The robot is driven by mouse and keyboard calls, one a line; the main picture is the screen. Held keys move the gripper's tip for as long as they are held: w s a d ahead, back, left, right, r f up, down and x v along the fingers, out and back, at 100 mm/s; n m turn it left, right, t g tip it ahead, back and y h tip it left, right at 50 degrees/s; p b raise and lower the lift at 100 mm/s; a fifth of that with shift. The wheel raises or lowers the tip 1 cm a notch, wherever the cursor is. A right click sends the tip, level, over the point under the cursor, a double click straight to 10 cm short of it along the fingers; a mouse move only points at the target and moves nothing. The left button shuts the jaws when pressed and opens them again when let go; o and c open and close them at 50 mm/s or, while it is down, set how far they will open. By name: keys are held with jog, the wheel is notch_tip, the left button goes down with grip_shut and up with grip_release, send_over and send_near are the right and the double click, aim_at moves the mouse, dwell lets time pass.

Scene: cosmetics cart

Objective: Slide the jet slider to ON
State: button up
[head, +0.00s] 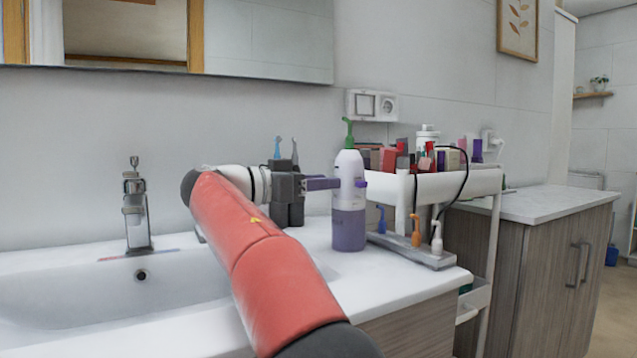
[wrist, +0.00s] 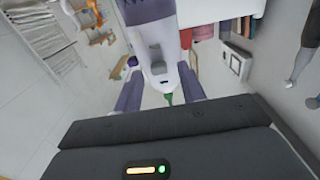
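The oral irrigator (head: 348,205) is a white bottle with a purple lower part and a green nozzle. It stands upright on the washbasin counter, right of the basin. My gripper (head: 341,183) is level with its middle, one purple finger on its left side and a purple tip showing on its right. In the wrist view the irrigator (wrist: 159,50) lies between the two fingers of my gripper (wrist: 159,75). The fingers are apart, but whether they press on the body is unclear. A grey oval, possibly the jet slider (wrist: 158,68), shows on its white face; its ON or OFF setting is unreadable.
A grey stand with small coloured nozzles (head: 413,250) is close right of the irrigator. A white cart (head: 455,187) with cosmetics stands behind it. Dark grey holders with a toothbrush (head: 278,150) are behind my gripper. The tap (head: 136,205) and basin are left.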

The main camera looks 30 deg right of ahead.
jog(key=shift+c, duration=0.3)
grip_shut()
notch_tip(320, 180, down, 2)
jog(key=shift+f+b, duration=0.1)
jog(key=shift+b, duration=1.05)
jog(key=shift+o, duration=0.3)
grip_release()
jog(key=shift+r, duration=0.2)
